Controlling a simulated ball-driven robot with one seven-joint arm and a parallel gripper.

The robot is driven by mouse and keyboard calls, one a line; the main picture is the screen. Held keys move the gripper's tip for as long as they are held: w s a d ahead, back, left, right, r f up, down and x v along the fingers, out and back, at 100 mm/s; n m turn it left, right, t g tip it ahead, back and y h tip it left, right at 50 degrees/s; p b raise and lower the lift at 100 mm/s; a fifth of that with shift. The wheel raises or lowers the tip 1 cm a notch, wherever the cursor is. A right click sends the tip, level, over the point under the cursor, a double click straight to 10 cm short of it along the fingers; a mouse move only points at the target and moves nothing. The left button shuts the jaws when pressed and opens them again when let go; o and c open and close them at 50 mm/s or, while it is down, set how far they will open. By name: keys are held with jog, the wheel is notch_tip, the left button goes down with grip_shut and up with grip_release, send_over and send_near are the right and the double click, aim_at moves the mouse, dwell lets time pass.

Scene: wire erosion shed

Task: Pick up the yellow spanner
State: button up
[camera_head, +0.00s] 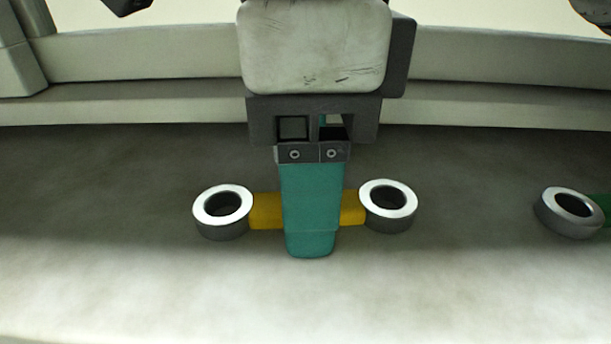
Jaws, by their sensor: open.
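The yellow spanner (265,211) lies across the middle of the picture, with a yellow handle and a silver ring at each end. My gripper (310,245) comes down from the top, its teal fingers in front of the middle of the yellow handle. The fingers hide that middle part. The near finger covers most of the other, so the gap between them is hard to see. The gripper is open, and I cannot tell whether a finger touches the handle.
Another spanner with a silver ring (570,212) and a green handle (604,207) lies at the right edge, partly cut off. A pale raised ledge (150,80) runs along the back. The grey surface (100,250) to the left and in front is clear.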

grip_shut()
dwell(0.5)
jog(key=shift+r, duration=0.2)
